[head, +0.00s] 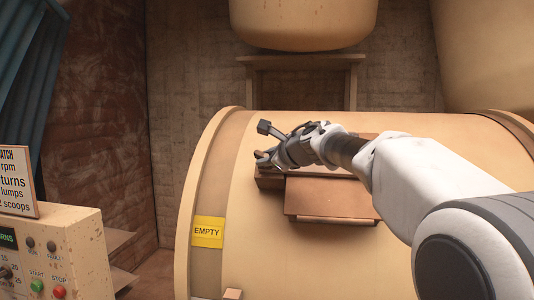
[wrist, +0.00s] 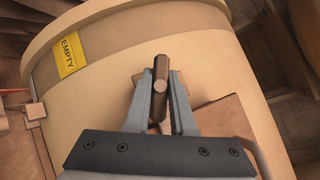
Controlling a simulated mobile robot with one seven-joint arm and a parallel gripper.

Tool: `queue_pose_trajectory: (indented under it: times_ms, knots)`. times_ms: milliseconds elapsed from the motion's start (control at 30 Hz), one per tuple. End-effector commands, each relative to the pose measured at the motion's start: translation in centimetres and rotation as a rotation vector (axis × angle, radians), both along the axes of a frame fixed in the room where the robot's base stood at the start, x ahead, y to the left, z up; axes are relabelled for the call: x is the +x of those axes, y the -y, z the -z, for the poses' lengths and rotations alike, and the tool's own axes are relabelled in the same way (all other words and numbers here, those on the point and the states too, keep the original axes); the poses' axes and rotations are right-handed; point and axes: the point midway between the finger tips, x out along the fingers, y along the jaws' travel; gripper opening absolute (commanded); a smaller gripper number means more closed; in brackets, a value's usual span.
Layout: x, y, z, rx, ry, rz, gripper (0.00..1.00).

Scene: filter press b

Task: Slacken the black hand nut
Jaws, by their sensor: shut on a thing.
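The hand nut (wrist: 160,88) shows in the wrist view as a dark brown bar with a round, paler hub at its middle. It looks brown rather than black here. My gripper (wrist: 161,100) has one finger on each side of it and is shut on it. The bar runs lengthwise between the fingers, and its far end sticks out past the fingertips. In the head view my gripper (head: 264,160) is at the left end of a brown hatch (head: 330,197) on the cream drum (head: 270,255). My gripper hides the nut there.
A yellow EMPTY label (head: 208,232) is on the drum's left band. A control box (head: 75,250) with buttons and a sign (head: 17,181) stands at the left. A cream vessel (head: 303,22) hangs above, near a wooden frame (head: 300,62). The space above the drum's left side is clear.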

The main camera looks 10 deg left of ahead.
Motion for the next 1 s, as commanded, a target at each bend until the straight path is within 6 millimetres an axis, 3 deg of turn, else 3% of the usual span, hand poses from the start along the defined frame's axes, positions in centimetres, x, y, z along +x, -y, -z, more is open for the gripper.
queue_pose_trajectory:
  times_ms: [400, 1000]
  knots:
    - [0.01, 0.01, -0.33, -0.205, 0.011, -0.173, 0.00]
    - [-0.05, -0.05, 0.03, -0.262, 0.016, -0.222, 0.00]
